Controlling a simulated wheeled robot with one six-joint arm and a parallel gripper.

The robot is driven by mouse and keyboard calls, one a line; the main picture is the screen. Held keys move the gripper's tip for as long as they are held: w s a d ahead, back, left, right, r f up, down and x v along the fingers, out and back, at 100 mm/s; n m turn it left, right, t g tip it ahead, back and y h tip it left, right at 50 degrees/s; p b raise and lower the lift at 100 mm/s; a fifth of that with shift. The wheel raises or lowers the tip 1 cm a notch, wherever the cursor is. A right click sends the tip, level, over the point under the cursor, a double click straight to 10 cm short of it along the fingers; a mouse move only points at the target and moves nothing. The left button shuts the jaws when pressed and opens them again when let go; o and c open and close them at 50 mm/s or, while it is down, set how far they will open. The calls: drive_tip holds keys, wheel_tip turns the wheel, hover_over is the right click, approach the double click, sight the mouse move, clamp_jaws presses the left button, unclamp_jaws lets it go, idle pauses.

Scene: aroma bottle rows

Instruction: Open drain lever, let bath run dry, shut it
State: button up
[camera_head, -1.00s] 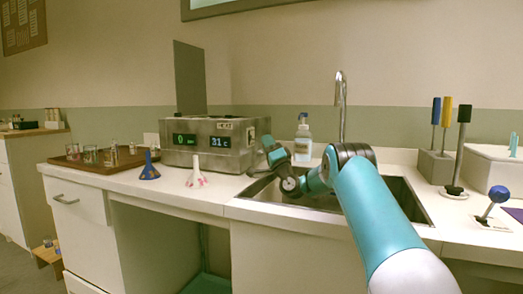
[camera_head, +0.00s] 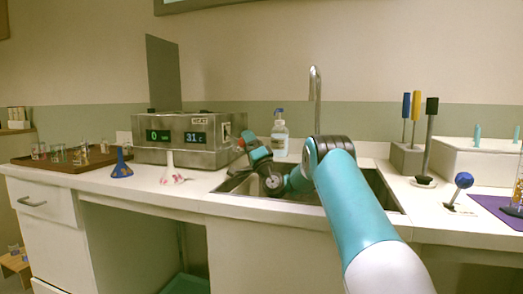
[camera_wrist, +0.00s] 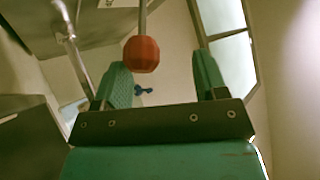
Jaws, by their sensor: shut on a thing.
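The steel water bath (camera_head: 190,154) stands on the counter left of the sink, with displays reading 0 and 31 C. My gripper (camera_head: 246,142) is at its right end, above the sink's left edge. The drain lever's red knob (camera_head: 240,143) shows small there. In the wrist view the red faceted knob (camera_wrist: 141,54) sits on a thin metal rod, between the teal fingers of my gripper (camera_wrist: 160,70). The gripper is shut on this knob. The water inside the bath is hidden.
The sink (camera_head: 300,203) with a tall tap (camera_head: 315,95) lies under my arm. A soap bottle (camera_head: 280,134) stands behind it. A blue-knobbed lever (camera_head: 463,180) is at right.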

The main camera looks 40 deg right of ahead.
drive_tip(key=s+a+b, duration=0.1)
drive_tip(key=s+b, duration=0.8)
drive_tip(key=s, duration=0.1)
drive_tip(key=shift+s+a+b, duration=0.15)
drive_tip(key=shift+s+b, duration=0.05)
drive_tip(key=shift+b, duration=0.15)
